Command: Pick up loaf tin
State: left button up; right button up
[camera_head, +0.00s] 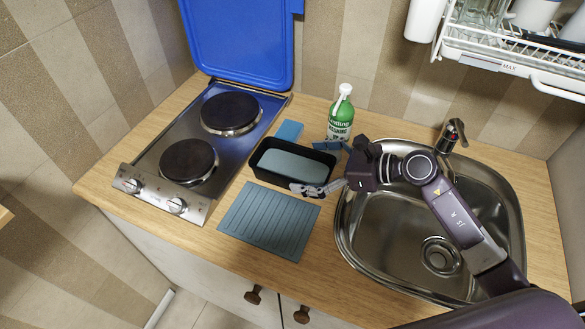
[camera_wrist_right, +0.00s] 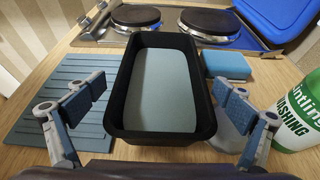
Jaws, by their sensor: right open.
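The loaf tin (camera_head: 259,158) is a black rectangular tin with a grey-blue inside, on the wooden worktop between the hob and the sink. My right gripper (camera_head: 325,167) is at the tin's right end in the head view. In the right wrist view the tin (camera_wrist_right: 207,110) lies lengthwise ahead, between the open fingers of the right gripper (camera_wrist_right: 160,110). One padded finger is on each side of the tin, with a gap visible on both sides. I cannot tell how high the fingers are against the rim. My left gripper is not in view.
A ridged blue-grey mat (camera_head: 268,222) lies in front of the tin. A blue sponge (camera_head: 289,131) and a green washing bottle (camera_head: 341,118) stand behind it. The hob (camera_head: 180,130) with raised blue lid (camera_head: 240,40) is left; the sink (camera_head: 385,240) is right.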

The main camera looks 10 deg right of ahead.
aim_at(292, 175)
jog(key=p+x, duration=0.1)
jog(key=x, duration=0.2)
jog(key=shift+w+a, duration=0.15)
jog(key=shift+w, duration=0.1)
jog(key=shift+w+a+f, duration=0.1)
jog(key=shift+a+f, duration=0.1)
jog(key=shift+f, duration=0.1)
jog(key=c, duration=2)
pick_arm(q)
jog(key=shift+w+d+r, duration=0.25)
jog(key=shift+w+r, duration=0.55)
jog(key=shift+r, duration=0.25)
pick_arm(e)
jog(key=shift+c, duration=0.7)
jog(key=shift+w+r, duration=0.1)
jog(key=shift+r, duration=0.15)
